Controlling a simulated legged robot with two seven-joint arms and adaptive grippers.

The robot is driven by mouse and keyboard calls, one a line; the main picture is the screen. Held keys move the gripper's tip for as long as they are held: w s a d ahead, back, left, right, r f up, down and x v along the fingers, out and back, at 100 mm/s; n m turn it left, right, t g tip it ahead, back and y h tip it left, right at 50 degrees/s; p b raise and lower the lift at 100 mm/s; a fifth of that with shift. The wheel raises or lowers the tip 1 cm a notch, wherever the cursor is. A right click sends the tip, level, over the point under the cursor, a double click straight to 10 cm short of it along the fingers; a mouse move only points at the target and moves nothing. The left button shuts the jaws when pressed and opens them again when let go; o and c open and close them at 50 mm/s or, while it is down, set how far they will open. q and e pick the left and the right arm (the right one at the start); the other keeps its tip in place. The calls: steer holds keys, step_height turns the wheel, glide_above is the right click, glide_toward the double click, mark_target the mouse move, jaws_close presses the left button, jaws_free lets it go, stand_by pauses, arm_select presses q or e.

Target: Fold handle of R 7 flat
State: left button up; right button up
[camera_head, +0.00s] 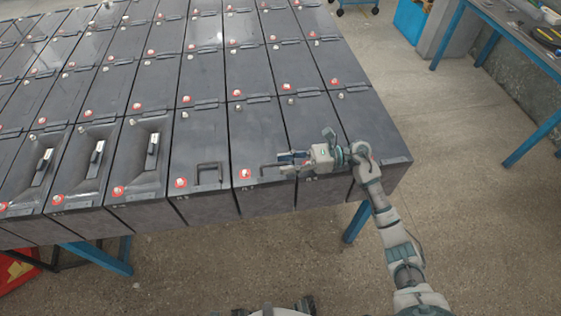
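My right gripper (284,164) reaches in from the right, low over the front row of dark grey batteries. Its fingers point left and look a little apart. It is over the right part of a front-row battery (256,138) and beside that battery's dark handle (262,171), whose right part is hidden by the fingers. I cannot tell whether they touch. The battery to its left (200,141) has a dark U-shaped handle (208,165). No label reading R 7 is legible.
Three front-row batteries further left have pale-and-dark upright pieces (97,152) in sunken tops. More batteries fill the table behind. Red and grey terminals (180,183) stand on the tops. The floor (455,200) is clear to the right, before a blue-legged workbench (520,45).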

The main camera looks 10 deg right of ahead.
mark_target(262, 166)
steer(key=shift+a, duration=1.95)
steer(key=shift+d, duration=0.65)
jaws_close()
